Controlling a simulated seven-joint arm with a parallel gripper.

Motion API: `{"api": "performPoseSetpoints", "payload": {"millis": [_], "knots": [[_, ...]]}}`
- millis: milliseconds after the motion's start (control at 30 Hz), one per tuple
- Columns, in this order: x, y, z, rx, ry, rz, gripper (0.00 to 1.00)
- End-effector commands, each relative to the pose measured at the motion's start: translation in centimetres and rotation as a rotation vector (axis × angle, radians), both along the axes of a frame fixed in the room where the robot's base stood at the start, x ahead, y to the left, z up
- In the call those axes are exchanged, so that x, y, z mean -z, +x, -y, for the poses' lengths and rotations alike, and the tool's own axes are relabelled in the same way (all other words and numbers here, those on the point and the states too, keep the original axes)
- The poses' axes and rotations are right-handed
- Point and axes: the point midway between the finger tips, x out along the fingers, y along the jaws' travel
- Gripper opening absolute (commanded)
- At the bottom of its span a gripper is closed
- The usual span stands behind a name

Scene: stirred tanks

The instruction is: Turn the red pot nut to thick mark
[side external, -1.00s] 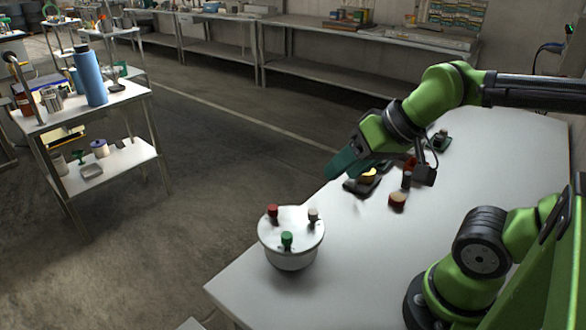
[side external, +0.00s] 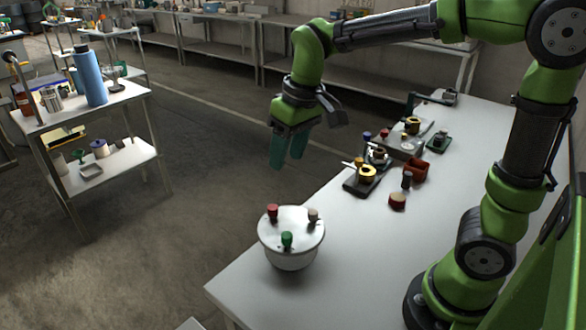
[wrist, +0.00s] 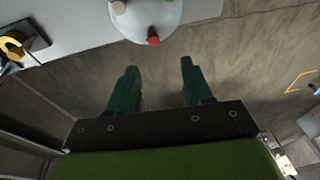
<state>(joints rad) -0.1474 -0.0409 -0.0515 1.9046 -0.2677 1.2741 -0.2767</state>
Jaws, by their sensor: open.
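The white round pot (side external: 290,255) stands near the table's front left corner, with a flat lid carrying a red nut (side external: 272,211), a green nut (side external: 287,240) and a pale brownish nut (side external: 313,215). My gripper (side external: 289,165) is open and empty, fingers pointing down, above and behind the pot, apart from it. In the wrist view the red nut (wrist: 154,41) is at the lid's lower edge, above the gap between my fingertips (wrist: 158,68). The pale nut (wrist: 118,7) and green nut (wrist: 169,1) show at the top edge. I cannot make out a thick mark.
On the white table (side external: 330,285), a black-based fixture with a yellow part (side external: 366,174), a red open box (side external: 417,170) and a dark-handled stamp-like tool (side external: 399,198) lie right of the pot. A shelf cart (side external: 95,130) stands at the left. The table around the pot is clear.

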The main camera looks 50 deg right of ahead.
Motion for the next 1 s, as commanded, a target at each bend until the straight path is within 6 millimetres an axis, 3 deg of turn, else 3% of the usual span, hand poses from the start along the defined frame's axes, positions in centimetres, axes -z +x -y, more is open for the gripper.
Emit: {"api": "performPoseSetpoints", "payload": {"millis": [100,200,333,467,667,1000], "knots": [[0.4,3.4,-0.3,-0.114,-0.071,-0.093,0.50],[-0.1,5.0,-0.3,-0.186,-0.109,-0.141,0.50],[-1.8,5.1,0.0,-0.249,-0.128,-0.159,0.50],[-1.1,4.7,0.0,-0.277,-0.124,-0.179,0.50],[1.9,4.6,0.0,-0.278,-0.124,-0.180,0.50],[9.5,4.6,-0.1,-0.277,-0.123,-0.180,0.50]]}}
